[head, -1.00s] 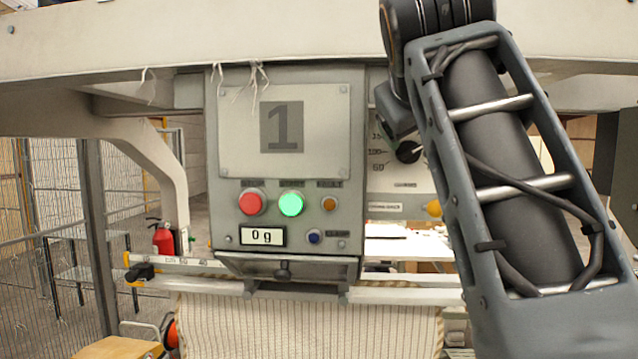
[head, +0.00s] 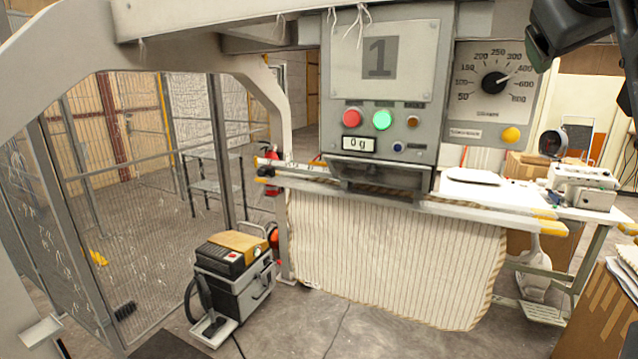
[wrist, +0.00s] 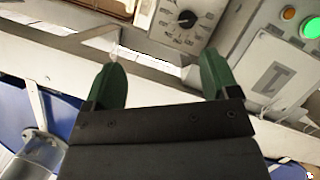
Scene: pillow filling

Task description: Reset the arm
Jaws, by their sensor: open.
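My gripper (wrist: 163,85) is open and empty in the wrist view, its two green fingers spread apart. It is near the filling machine's upper frame, with the dial and lit button beyond. In the head view only a dark part of my arm shows at the top right; whether the fingertips are there I cannot tell. A striped pillow cover (head: 395,250) hangs below the panel.
A dial (head: 497,82) sits right of the panel. A white sewing machine (head: 583,186) stands on the right-hand table. A black wheeled unit (head: 236,290) stands on the floor at left, near a mesh fence (head: 105,160). Grey floor is open in front.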

